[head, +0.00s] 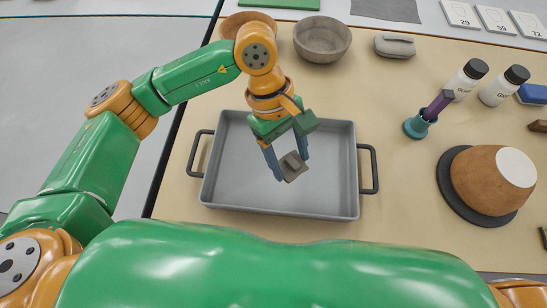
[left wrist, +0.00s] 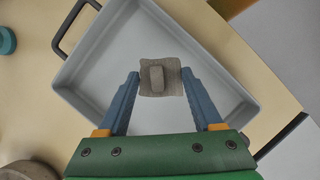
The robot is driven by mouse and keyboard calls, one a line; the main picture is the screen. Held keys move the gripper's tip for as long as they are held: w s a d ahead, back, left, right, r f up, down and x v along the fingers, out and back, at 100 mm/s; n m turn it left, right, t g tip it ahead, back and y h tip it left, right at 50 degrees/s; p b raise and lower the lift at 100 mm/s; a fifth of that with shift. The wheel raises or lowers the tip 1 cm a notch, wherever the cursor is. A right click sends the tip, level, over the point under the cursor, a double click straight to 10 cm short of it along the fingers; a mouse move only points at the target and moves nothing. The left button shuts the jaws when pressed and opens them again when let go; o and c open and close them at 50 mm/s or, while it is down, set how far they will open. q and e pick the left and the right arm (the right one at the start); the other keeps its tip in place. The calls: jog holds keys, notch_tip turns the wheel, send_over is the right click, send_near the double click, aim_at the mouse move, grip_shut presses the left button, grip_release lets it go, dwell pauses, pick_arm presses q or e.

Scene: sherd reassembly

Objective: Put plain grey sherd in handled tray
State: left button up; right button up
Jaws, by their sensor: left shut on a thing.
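The plain grey sherd (head: 292,166) is a small flat piece with a raised ridge on it. My left gripper (head: 286,165) is shut on the sherd and holds it over the handled tray (head: 235,193). In the left wrist view the sherd (left wrist: 160,77) sits between the two blue fingertips (left wrist: 160,80). The grey tray has a black handle at each side, and it is empty below the sherd. The tray also shows in the left wrist view (left wrist: 95,62). My right gripper is not in view.
A grey bowl (head: 322,40) and a grey lidded case (head: 394,45) stand behind the tray. A brown and white pot (head: 490,180) rests on a dark disc to the right. White bottles (head: 465,79) and a teal holder (head: 416,126) stand at the right.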

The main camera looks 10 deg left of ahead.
pick_arm(q)
jog(key=s+d+r+n+t+h+p, duration=0.1)
jog(key=s+d+r+n+t, duration=0.3)
jog(key=d+n, duration=0.55)
jog(key=shift+m+g, duration=0.35)
jog(key=shift+g, duration=0.15)
jog(key=w+a+f, duration=0.1)
jog(key=a, duration=0.1)
jog(key=w+a+f+p, duration=0.1)
jog(key=w+a, duration=0.1)
jog(key=a, duration=0.1)
jog(key=w+a+f+p, duration=0.1)
jog(key=w+a, duration=0.1)
jog(key=a, duration=0.1)
jog(key=shift+w+f, duration=0.1)
jog(key=shift+f, duration=0.05)
send_over(279, 154)
jog(key=s, duration=0.3)
notch_tip(279, 154, down, 6)
jog(key=shift+d+r+p, duration=0.1)
jog(key=shift+p, duration=0.2)
notch_tip(279, 154, down, 3)
jog(key=shift+w+r, duration=0.1)
jog(key=shift+r, duration=0.05)
jog(key=shift+d, duration=0.1)
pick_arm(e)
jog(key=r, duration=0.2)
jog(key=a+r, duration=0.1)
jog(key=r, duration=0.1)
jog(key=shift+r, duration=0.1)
